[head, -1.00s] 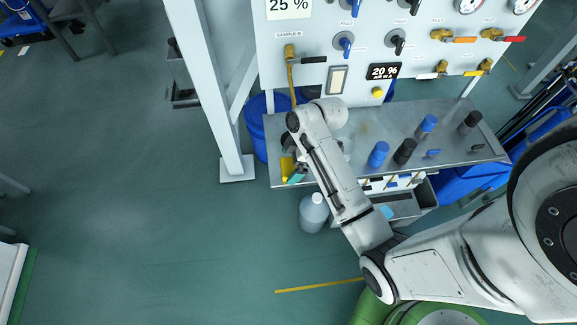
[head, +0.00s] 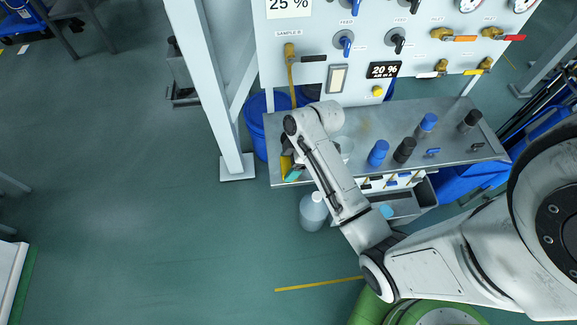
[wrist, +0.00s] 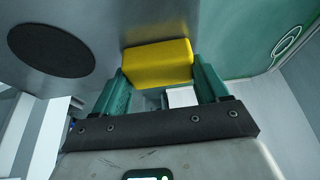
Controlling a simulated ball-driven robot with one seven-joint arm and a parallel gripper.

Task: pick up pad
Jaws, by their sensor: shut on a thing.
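The pad (wrist: 158,62) is a yellow block. In the wrist view it sits between the green fingertips of my gripper (wrist: 160,84), which is shut on it. In the head view a small part of the pad (head: 286,164) shows at the left end of the metal shelf, beside a teal finger of my gripper (head: 293,174). My arm hides the rest of it. I cannot tell whether the pad touches the shelf.
The metal shelf (head: 375,133) holds blue and black bottles (head: 379,152) and a clear cup (head: 345,147). A black disc (wrist: 50,50) lies left of the pad in the wrist view. The valve panel (head: 330,30) rises behind. A jug (head: 313,209) stands on the floor.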

